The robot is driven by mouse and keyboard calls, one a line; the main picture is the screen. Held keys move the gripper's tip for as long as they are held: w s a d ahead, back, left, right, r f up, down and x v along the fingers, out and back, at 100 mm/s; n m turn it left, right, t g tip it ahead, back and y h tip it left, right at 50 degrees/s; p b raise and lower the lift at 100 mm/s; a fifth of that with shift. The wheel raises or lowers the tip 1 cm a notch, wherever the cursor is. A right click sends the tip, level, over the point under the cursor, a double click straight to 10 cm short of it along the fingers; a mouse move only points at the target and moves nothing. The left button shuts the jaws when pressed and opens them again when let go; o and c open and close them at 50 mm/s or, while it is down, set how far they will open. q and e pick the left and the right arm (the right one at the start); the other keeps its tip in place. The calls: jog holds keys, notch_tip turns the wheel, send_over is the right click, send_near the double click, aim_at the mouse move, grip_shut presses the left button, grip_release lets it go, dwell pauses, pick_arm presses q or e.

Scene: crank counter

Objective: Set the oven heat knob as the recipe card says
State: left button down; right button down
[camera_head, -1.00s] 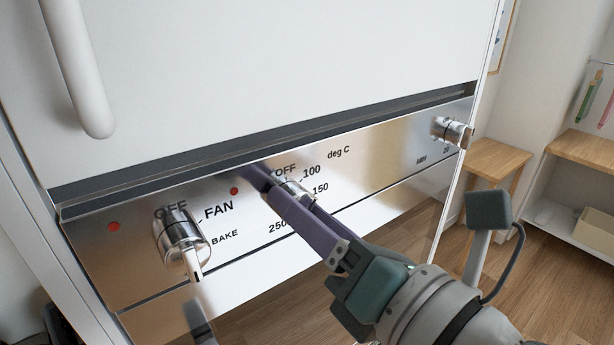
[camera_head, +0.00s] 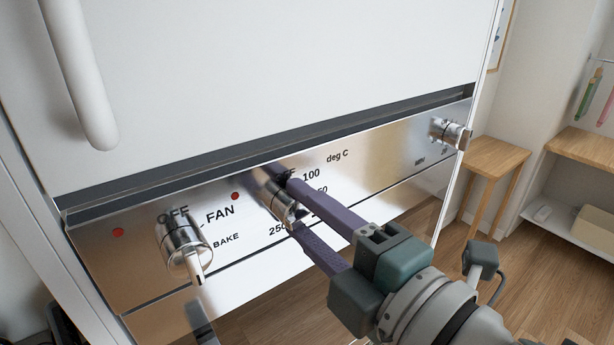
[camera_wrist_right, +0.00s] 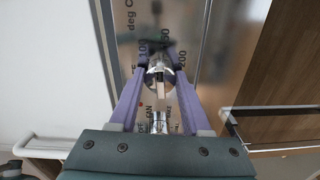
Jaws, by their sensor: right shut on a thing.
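The chrome oven heat knob (camera_head: 281,203) sits on the steel control panel, inside a ring of deg C marks. The 100 shows clearly; OFF, 150 and 250 are partly covered by my fingers. My right gripper (camera_head: 286,201) is shut on this knob, one purple finger above it and one below. In the right wrist view the knob (camera_wrist_right: 160,76) lies between the fingertips, with 100, 150 and 200 printed beyond it. I cannot tell exactly which mark it points to. No recipe card shows. My left gripper is not in view.
A second chrome knob (camera_head: 183,247), marked OFF, FAN and BAKE, is left of my fingers. A third knob (camera_head: 450,132) is at the panel's right end. A white door with a handle (camera_head: 85,80) rises above. A wooden stool (camera_head: 497,160) stands right.

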jog(key=m, duration=1.1)
jog(key=shift+m, duration=0.3)
jog(key=m, duration=0.5)
jog(key=shift+f, duration=0.1)
jog(key=m, duration=0.4)
jog(key=shift+b, duration=0.4)
jog(key=shift+m+y, duration=0.3)
jog(key=shift+m, duration=0.5)
jog(key=shift+c, duration=1.8)
grip_release()
jog(key=shift+s, duration=0.1)
